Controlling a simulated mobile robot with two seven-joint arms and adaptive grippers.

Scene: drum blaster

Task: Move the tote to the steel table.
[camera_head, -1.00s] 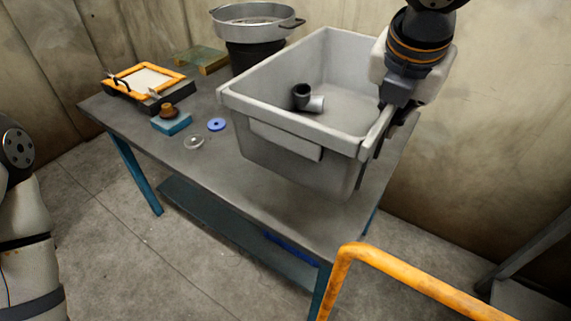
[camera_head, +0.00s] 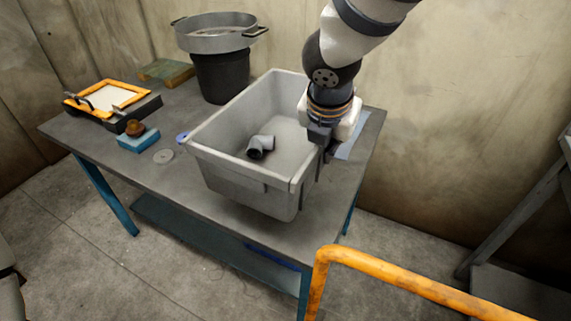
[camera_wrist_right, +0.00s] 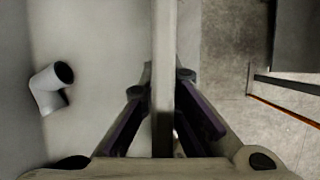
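The grey tote (camera_head: 235,165) is over the front right part of a grey-topped table with blue legs (camera_head: 90,140). I cannot tell if its base touches the top. A grey pipe elbow (camera_head: 261,146) lies inside; it also shows in the right wrist view (camera_wrist_right: 50,88). My right gripper (camera_head: 323,150) is at the tote's right wall. In the right wrist view its fingers (camera_wrist_right: 162,88) straddle that wall (camera_wrist_right: 163,60), closed in on both sides. My left gripper is not in view. I cannot tell which table is the steel one.
A steel pan (camera_head: 215,38) sits on a black bucket (camera_head: 222,75) behind the tote. An orange frame (camera_head: 108,98), a blue block (camera_head: 138,140) and a clear disc (camera_head: 163,156) lie left. An orange rail (camera_head: 400,284) crosses the front right. A grey structure (camera_head: 515,290) stands far right.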

